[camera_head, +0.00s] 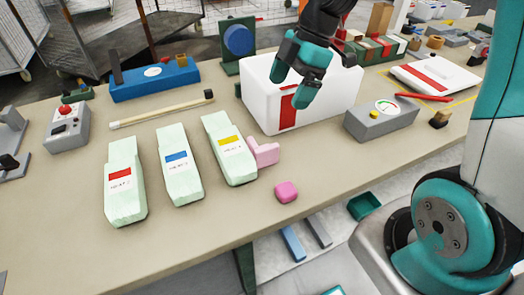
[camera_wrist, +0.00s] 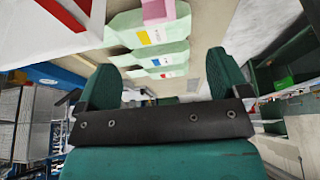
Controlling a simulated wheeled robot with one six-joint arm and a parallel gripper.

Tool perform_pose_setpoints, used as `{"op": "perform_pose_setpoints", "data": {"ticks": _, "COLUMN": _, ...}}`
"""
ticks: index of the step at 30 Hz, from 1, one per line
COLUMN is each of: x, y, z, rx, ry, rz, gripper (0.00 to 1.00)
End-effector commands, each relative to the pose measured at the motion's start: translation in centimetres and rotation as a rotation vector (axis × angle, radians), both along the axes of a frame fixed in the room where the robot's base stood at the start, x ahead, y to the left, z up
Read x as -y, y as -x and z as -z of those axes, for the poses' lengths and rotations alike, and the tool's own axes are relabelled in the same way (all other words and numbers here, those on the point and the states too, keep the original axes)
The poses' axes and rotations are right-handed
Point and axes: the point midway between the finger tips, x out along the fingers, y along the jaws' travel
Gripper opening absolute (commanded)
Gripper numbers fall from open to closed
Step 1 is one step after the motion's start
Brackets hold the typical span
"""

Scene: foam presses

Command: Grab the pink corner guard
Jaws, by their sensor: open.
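The pink corner guard (camera_head: 263,153) is an L-shaped piece lying on the table, beside the yellow-labelled pale green foam piece (camera_head: 229,148). In the wrist view a pink piece (camera_wrist: 158,10), seemingly the guard, shows at the top edge, partly cut off. A separate small pink block (camera_head: 286,191) lies nearer the front edge. My gripper (camera_head: 289,92) is open and empty, in front of the white box in the head view and apart from the guard. Its two teal fingers stand wide apart in the wrist view (camera_wrist: 160,78).
The white box (camera_head: 337,102) with a red stripe stands behind the guard. A grey gauge block (camera_head: 381,117) is to its right. Blue-labelled (camera_head: 180,172) and red-labelled (camera_head: 125,190) foam pieces lie left. The table's front is largely clear.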

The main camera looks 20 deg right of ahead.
Motion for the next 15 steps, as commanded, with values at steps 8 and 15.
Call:
{"op": "perform_pose_setpoints", "data": {"ticks": 8, "x": -1.6, "y": -0.1, "z": 4.7, "rx": 0.001, "ry": -0.002, "rz": -0.024, "gripper": 0.94}}
{"op": "perform_pose_setpoints", "data": {"ticks": 15, "x": -3.5, "y": -0.1, "z": 9.4, "rx": 0.002, "ry": 0.000, "rz": -0.022, "gripper": 0.94}}
